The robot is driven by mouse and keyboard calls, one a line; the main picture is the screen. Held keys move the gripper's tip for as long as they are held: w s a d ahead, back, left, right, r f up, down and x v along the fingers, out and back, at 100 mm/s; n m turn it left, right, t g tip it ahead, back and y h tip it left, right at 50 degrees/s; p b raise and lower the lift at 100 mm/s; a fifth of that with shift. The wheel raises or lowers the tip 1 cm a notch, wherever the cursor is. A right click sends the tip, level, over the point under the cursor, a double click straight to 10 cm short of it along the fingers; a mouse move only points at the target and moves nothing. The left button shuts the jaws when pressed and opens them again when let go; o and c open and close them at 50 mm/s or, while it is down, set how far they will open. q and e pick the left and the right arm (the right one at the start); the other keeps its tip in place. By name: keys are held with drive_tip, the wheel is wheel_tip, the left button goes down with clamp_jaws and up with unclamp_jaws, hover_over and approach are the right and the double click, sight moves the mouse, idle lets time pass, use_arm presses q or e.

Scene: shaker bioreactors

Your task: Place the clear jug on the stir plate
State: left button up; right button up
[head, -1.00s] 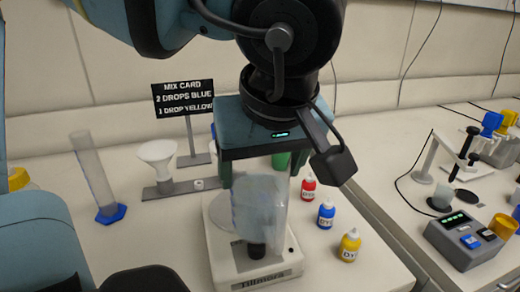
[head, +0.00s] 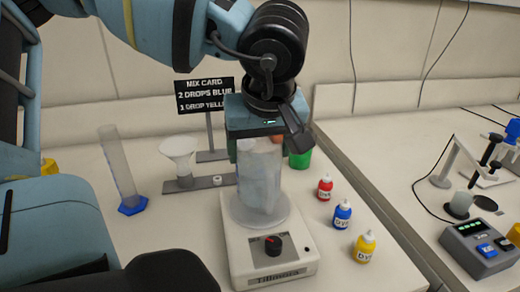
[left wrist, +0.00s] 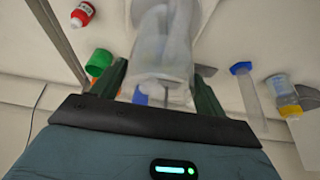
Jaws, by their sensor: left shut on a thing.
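The clear jug (head: 260,180) is upright over the round top of the white stir plate (head: 272,272). Its base appears at the plate's surface, but I cannot tell whether it touches or hovers just above. My left gripper (head: 258,145) is above the plate, pointing down, shut on the upper part of the jug. In the left wrist view the jug (left wrist: 165,50) sits between the two green fingers of the left gripper (left wrist: 158,88). The stir plate's dark knob faces the front. My right gripper is not in view.
Red (head: 325,188), blue (head: 342,214) and yellow (head: 364,246) dye bottles stand right of the plate. A green cup (head: 300,159) is behind it. A funnel stand (head: 180,160), mix card (head: 206,95) and tall cylinder (head: 118,168) are left and behind. A second bench is at right.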

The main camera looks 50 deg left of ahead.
use_arm(q)
drive_tip(key=shift+f, duration=1.05)
drive_tip(key=shift+d+f, duration=0.1)
drive_tip(key=shift+f, duration=0.1)
drive_tip(key=o, duration=1.8)
drive_tip(key=shift+r, duration=0.1)
drive_tip(key=shift+r, duration=0.25)
drive_tip(key=v, duration=1.1)
drive_tip(key=shift+s+d+r+p, duration=0.15)
drive_tip(key=shift+d+r+p, duration=0.05)
drive_tip(key=shift+r+p, duration=0.15)
